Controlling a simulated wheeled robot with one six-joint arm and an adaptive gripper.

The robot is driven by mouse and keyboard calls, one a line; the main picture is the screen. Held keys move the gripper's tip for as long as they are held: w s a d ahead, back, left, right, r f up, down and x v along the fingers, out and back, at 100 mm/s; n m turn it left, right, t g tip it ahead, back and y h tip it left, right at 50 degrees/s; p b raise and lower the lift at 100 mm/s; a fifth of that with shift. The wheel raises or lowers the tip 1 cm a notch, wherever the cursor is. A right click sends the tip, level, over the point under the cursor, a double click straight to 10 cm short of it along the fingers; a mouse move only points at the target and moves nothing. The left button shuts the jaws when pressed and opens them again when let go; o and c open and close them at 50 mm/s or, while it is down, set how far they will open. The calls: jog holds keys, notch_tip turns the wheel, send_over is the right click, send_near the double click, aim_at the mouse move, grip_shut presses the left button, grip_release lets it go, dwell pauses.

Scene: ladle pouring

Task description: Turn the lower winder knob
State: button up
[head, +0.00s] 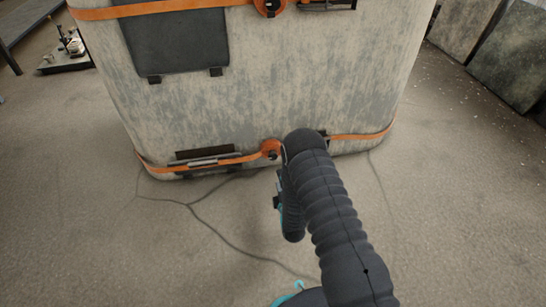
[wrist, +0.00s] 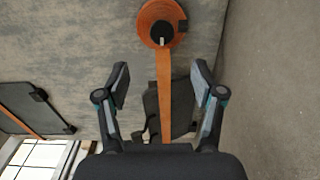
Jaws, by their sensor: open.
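The lower winder knob (head: 271,149) is a small dark knob on an orange disc, low on the front of a large worn grey block (head: 300,90). In the wrist view the knob (wrist: 162,33) sits near the top centre, its orange disc around it. My gripper (wrist: 160,78) is open and empty. Its two fingers are apart on either side of the orange strap, and the knob lies beyond the fingertips, not between them. In the head view my dark ribbed arm stands just right of the knob and largely hides the gripper.
An orange strap (head: 362,136) runs along the block's lower edge, with a dark buckle plate (head: 204,152) left of the knob. An upper winder knob (head: 268,5) and a dark panel (head: 178,44) are higher up.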

aim_at(273, 158)
jog(key=b+x, duration=0.1)
jog(key=x, duration=1.2)
jog(key=shift+w+a+f+b, duration=0.1)
jog(key=shift+w+f+b, duration=0.1)
jog(key=shift+b, duration=0.2)
jog(key=c, duration=1.1)
